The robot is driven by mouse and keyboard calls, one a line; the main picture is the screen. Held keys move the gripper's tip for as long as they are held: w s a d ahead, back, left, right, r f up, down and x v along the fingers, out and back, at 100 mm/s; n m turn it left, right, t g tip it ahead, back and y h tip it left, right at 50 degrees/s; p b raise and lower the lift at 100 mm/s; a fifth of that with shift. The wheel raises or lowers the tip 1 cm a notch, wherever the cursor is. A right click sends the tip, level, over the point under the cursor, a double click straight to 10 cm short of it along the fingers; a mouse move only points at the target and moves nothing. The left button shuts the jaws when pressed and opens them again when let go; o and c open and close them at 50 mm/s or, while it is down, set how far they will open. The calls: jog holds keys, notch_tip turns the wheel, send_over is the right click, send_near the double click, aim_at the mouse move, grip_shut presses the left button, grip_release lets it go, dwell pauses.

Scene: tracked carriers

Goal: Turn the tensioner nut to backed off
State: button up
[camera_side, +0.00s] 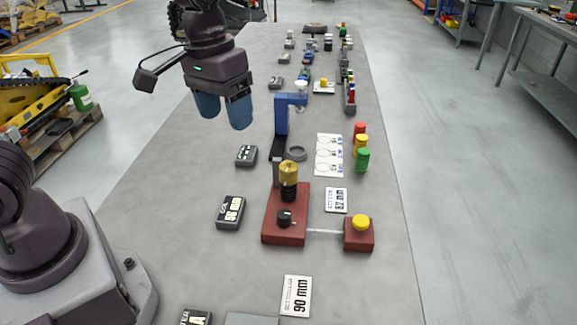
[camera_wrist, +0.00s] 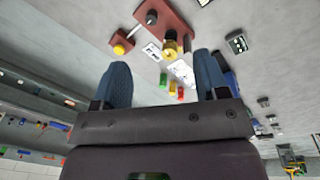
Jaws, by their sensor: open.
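No part is labelled as the tensioner nut, and I cannot tell for sure which one it is. A dark red block (camera_side: 297,232) stands mid-table with a black knob (camera_side: 285,217) on top and an upright cylinder with a gold cap (camera_side: 288,170) behind it. In the wrist view, the red block (camera_wrist: 172,12), black knob (camera_wrist: 151,17) and gold-capped part (camera_wrist: 170,46) show near the top. My gripper (camera_side: 224,115) has blue fingers, hangs above the table left of the blue post and touches nothing. In the wrist view its fingers (camera_wrist: 162,75) are wide apart and empty.
A smaller red box with a yellow button (camera_side: 360,223) is linked to the block. A blue post (camera_side: 281,118) and a grey ring (camera_side: 296,153) stand behind it. Red, yellow and green cylinders (camera_side: 362,158) stand right. Labels lie around.

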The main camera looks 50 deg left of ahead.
aim_at(289, 166)
jog(key=w+f+n+y, duration=0.1)
jog(key=w+f+n, duration=0.2)
jog(key=w, duration=0.4)
jog(key=w+f+n, duration=0.3)
jog(key=w+n, duration=0.1)
jog(key=w, duration=0.2)
jog(key=shift+g, duration=0.3)
jog(key=f, duration=1.2)
jog(key=shift+a+f, duration=0.2)
jog(key=shift+a, duration=0.2)
jog(key=c, duration=0.9)
